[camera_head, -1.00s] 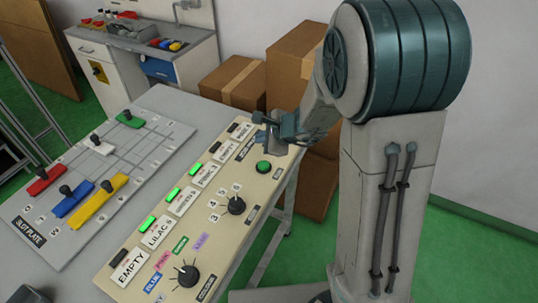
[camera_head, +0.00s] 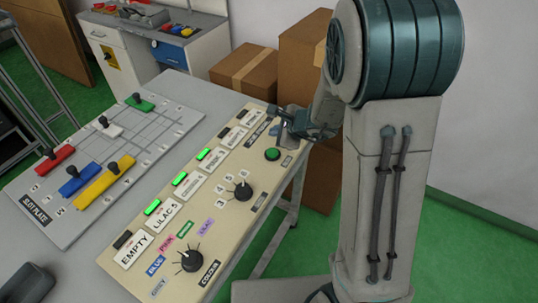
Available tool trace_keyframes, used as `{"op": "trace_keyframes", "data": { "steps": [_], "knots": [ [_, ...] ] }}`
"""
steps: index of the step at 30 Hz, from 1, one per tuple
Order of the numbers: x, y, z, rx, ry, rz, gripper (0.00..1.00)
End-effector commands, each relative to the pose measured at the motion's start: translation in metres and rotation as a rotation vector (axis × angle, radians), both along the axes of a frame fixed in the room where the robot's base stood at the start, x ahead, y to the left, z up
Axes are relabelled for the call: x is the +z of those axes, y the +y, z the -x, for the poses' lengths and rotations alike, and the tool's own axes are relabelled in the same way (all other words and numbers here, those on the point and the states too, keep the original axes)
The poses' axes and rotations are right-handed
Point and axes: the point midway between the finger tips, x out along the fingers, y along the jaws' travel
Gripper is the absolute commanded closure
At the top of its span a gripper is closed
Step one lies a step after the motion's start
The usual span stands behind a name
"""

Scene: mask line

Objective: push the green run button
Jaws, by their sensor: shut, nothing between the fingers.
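The green run button (camera_head: 272,154) sits on the beige control panel (camera_head: 232,218), near its far right end. It is round with a dark ring around it and is in plain view. My gripper (camera_head: 276,118) is shut and empty. It is over the far end of the panel, just beyond the button in the picture. Its fingertips look apart from the button; their exact height above the panel is hard to tell.
The panel has two dark knobs, (camera_head: 243,191) and (camera_head: 190,259), and a row of labels with several lit green lamps. A slot plate (camera_head: 100,165) with coloured handled blocks lies to the left.

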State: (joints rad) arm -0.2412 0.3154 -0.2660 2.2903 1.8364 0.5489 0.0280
Motion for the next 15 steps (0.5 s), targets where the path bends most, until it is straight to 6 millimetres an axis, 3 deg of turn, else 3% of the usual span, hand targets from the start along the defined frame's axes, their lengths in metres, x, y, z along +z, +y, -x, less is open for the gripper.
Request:
{"op": "trace_keyframes", "data": {
  "steps": [1, 6, 15],
  "knots": [
    [-0.015, 0.000, 0.000, 0.000, 0.001, 0.001, 1.00],
    [-0.037, 0.000, 0.000, 0.000, -0.001, 0.001, 1.00],
    [-0.052, 0.001, 0.000, 0.002, -0.001, 0.000, 1.00]
  ]
}}
